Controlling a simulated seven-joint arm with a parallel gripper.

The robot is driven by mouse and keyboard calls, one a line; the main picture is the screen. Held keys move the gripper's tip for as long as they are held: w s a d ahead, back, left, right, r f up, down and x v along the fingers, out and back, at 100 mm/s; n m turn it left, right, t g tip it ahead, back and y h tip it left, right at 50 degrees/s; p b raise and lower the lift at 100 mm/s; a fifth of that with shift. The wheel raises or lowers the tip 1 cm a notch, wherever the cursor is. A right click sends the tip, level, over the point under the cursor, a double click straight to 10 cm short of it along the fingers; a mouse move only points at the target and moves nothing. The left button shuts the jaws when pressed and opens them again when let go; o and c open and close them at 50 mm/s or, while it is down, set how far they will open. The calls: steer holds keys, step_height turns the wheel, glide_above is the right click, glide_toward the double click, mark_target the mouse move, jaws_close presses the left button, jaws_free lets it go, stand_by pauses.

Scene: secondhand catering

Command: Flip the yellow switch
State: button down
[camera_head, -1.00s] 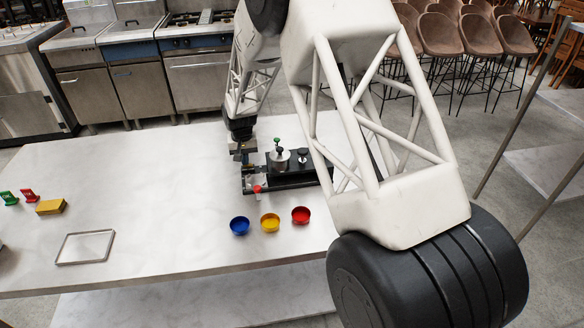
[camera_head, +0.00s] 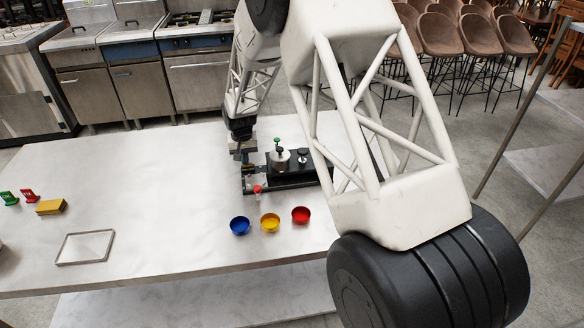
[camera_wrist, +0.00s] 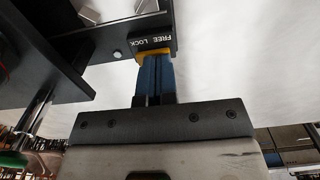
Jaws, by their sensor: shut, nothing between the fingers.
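The yellow switch (camera_wrist: 146,54) shows in the wrist view as a small yellow piece right at the tips of my gripper (camera_wrist: 155,62). It lies just below a black panel (camera_wrist: 118,40) printed with "FREE" and "LOCK". My blue fingers are shut together, with nothing visible between them, and their tips meet or overlap the switch in the picture; contact is unclear. The fingers hide part of the switch. In the head view my gripper (camera_head: 246,160) is at the left end of the black fixture (camera_head: 290,182), and the switch cannot be made out there.
The fixture carries a metal cylinder with a green knob (camera_head: 278,141) and has a red-topped part (camera_head: 258,189) at its front left. Blue (camera_head: 239,226), yellow (camera_head: 270,223) and red (camera_head: 300,215) bowls stand in front. The left of the table (camera_head: 140,190) has open room.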

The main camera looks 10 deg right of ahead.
steer(key=shift+r, duration=3.1)
steer(key=s+d+r+t, duration=0.1)
steer(key=s+d+r, duration=0.5)
steer(key=s+r, duration=0.45)
steer(key=s+d+r, duration=0.6)
steer(key=s+r, duration=0.3)
steer(key=s, duration=0.3)
steer(key=s+d, duration=0.3)
steer(key=s, duration=1.1)
steer(key=s+d+r+t, duration=0.1)
steer(key=s+d, duration=0.3)
steer(key=s, duration=1)
steer(key=shift+s+r+t, duration=0.2)
steer(key=shift+r+t, duration=0.1)
